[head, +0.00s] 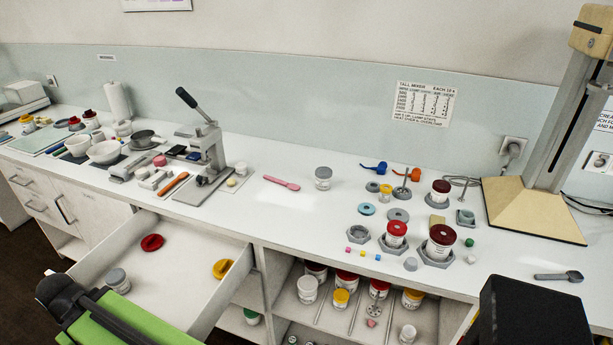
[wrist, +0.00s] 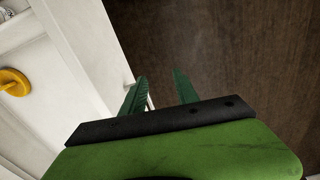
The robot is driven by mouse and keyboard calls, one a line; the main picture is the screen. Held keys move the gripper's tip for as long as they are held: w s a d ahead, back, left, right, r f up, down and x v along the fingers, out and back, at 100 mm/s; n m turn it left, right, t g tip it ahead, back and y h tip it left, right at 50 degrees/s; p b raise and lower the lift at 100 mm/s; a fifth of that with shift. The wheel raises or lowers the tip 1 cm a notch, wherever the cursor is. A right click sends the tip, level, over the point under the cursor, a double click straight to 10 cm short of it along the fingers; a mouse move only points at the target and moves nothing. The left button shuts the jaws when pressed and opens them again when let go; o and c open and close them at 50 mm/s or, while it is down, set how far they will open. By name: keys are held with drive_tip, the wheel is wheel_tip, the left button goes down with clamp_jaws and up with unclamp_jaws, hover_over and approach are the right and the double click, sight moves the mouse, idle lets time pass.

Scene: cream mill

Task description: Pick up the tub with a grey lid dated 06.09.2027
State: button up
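A white tub with a grey lid (head: 118,281) stands in the open drawer at the lower left of the head view. Another white tub with a grey lid (head: 323,178) stands on the counter near the middle. A further pale-lidded tub (head: 307,290) is on the shelf below. The dates on these tubs are too small to read. My gripper (wrist: 160,76) shows in the wrist view with its two green fingers apart and nothing between them. It points down beside the drawer's edge, over the dark floor. No grey-lidded tub shows in the wrist view.
The open drawer (head: 188,303) also holds a red item (head: 152,242) and a yellow item (head: 222,268), which shows in the wrist view too (wrist: 13,83). A lever press (head: 206,150), bowls and red-lidded tubs (head: 438,242) crowd the counter. Its front middle is clear.

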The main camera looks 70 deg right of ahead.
drive_tip(key=shift+w, duration=0.25)
drive_tip(key=shift+o, duration=0.7)
drive_tip(key=shift+r, duration=0.1)
drive_tip(key=o, duration=0.9)
wheel_tip(320, 180, up, 16)
drive_tip(key=w+p, duration=0.1)
drive_tip(key=p, duration=1.5)
drive_tip(key=shift+w+d, duration=0.35)
drive_tip(key=shift+d, duration=0.05)
drive_tip(key=w+d+r+m+t+p, duration=0.1)
drive_tip(key=w+d+r+m+p, duration=0.2)
drive_tip(key=d+r+p, duration=0.7)
drive_tip(key=d+m+h, duration=0.2)
drive_tip(key=d+m, duration=0.3)
drive_tip(key=d, duration=1.4)
drive_tip(key=m+g+h, duration=0.2)
drive_tip(key=m, duration=1)
hover_over(324, 171)
drive_tip(key=w+a, duration=0.2)
drive_tip(key=a, duration=0.4)
drive_tip(key=b+x, duration=0.7)
drive_tip(key=b, duration=0.1)
drive_tip(key=b+x, duration=0.4)
drive_tip(key=shift+s+d+f, duration=0.2)
drive_tip(key=shift+d, duration=0.3)
drive_tip(key=b+x, duration=0.5)
drive_tip(key=shift+f, duration=0.2)
drive_tip(key=shift+r, duration=0.2)
